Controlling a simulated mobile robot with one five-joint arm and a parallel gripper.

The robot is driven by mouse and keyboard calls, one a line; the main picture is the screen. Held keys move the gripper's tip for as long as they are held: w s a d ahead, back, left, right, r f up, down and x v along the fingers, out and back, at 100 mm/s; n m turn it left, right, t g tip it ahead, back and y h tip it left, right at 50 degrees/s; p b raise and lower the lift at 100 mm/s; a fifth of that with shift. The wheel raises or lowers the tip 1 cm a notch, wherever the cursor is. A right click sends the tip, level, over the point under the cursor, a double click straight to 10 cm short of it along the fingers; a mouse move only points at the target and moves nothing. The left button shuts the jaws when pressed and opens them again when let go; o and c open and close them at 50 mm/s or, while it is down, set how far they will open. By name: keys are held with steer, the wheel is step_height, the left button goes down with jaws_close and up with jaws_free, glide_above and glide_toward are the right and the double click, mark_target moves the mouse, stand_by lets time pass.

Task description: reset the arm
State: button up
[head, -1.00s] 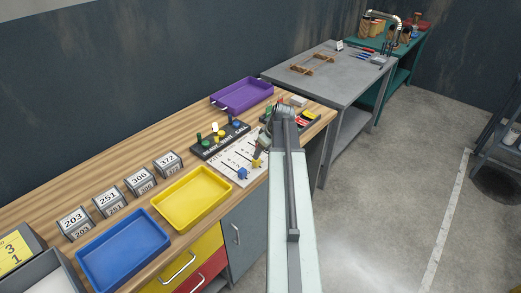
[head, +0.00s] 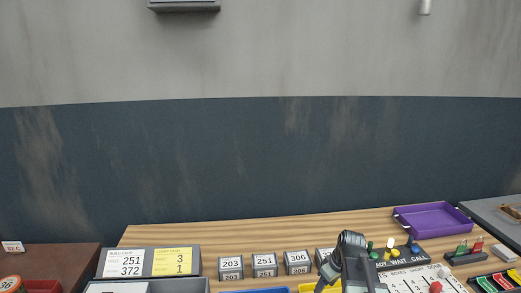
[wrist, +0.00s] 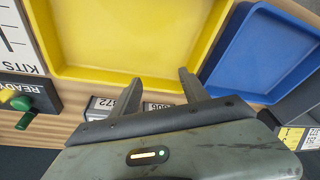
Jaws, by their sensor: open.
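My gripper (wrist: 150,85) is open and empty in the wrist view. Its two fingers point over the yellow tray (wrist: 130,45), and I see nothing between them. My arm (head: 350,262) rises at the bottom of the head view, in front of the wooden bench (head: 240,236). The fingertips cannot be made out in the head view.
Number blocks (head: 264,263) stand in a row on the bench. A purple tray (head: 433,220), a dark panel with coloured knobs (head: 400,262) and a card stand (head: 150,262) are also there. The blue tray (wrist: 262,55) lies beside the yellow one.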

steer(key=s+a+m+g+h, duration=0.1)
steer(key=s+a+m+g, duration=0.1)
steer(key=s+a+m, duration=0.4)
steer(key=s+a+f, duration=0.1)
steer(key=s+a, duration=0.1)
steer(key=s, duration=0.1)
steer(key=shift+s+a+h, duration=0.2)
steer(key=shift+s+h, duration=0.15)
steer(key=shift+h, duration=0.05)
stand_by(1.9)
